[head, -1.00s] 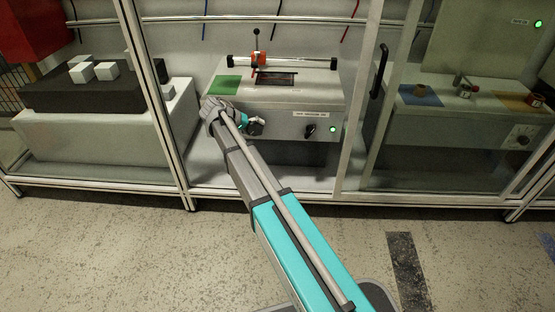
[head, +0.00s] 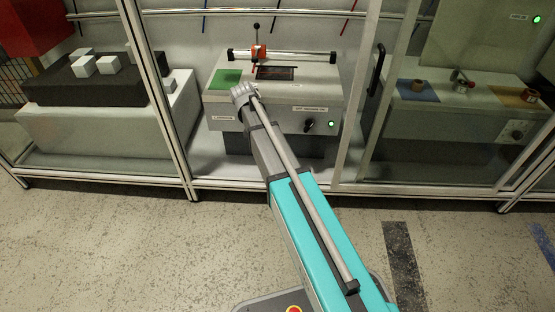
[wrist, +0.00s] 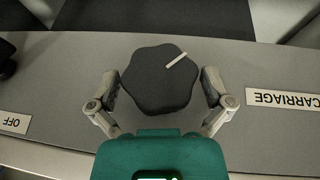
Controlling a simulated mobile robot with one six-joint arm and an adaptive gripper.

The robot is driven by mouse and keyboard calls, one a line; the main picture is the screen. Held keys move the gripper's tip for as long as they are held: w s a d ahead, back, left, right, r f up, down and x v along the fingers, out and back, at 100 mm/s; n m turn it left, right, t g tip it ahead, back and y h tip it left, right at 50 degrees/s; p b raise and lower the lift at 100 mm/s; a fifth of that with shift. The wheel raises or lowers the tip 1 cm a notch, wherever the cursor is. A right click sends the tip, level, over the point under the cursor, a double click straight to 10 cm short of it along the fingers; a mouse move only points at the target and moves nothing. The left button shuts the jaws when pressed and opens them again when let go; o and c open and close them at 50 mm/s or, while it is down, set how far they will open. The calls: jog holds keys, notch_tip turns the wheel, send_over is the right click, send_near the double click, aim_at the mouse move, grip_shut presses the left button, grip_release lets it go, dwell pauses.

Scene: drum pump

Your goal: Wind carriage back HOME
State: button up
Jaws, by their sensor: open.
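A black lobed knob (wrist: 160,80) with a white pointer line fills the middle of the wrist view. My gripper (wrist: 161,84) is open, with one finger on each side of the knob; I cannot tell whether they touch it. A label reading CARRIAGE (wrist: 284,98) shows upside down beside it. In the head view, the orange-red carriage (head: 259,53) with an upright black-tipped stick sits on a metal rail (head: 300,57) above the grey machine box (head: 285,112), left of the rail's middle. My wrist hides the knob and fingers there.
A green patch (head: 226,79) and a dark slot (head: 276,73) are on the box top. Another black knob (head: 309,125) and a green light are on its front. An OFF label (wrist: 15,122) lies left in the wrist view. Frame posts (head: 157,100) stand either side.

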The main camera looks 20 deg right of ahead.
jog(key=shift+d+m+t+y, duration=0.1)
jog(key=shift+m+t+y, duration=0.25)
jog(key=shift+y, duration=0.95)
jog(key=p+v, duration=1.3)
jog(key=v, duration=0.1)
jog(key=s+f+n+g+b, duration=0.1)
jog(key=s+f+n+g, duration=0.1)
jog(key=s, duration=0.9)
jog(key=s+f+n+g+b, duration=0.2)
jog(key=s, duration=1)
jog(key=shift+s+d+f, duration=0.2)
jog(key=shift+s+f, duration=0.1)
jog(key=shift+f, duration=0.1)
jog(key=shift+g, duration=0.25)
jog(key=w+d+r+m+t+y, duration=0.1)
jog(key=w+m+t, duration=0.1)
jog(key=w, duration=0.9)
jog(key=w+d+r+m+t+y, duration=0.2)
jog(key=w+t, duration=0.1)
jog(key=w, duration=0.8)
jog(key=shift+w+t, duration=0.4)
jog(key=shift+f+m, duration=0.1)
jog(key=shift+m, duration=0.15)
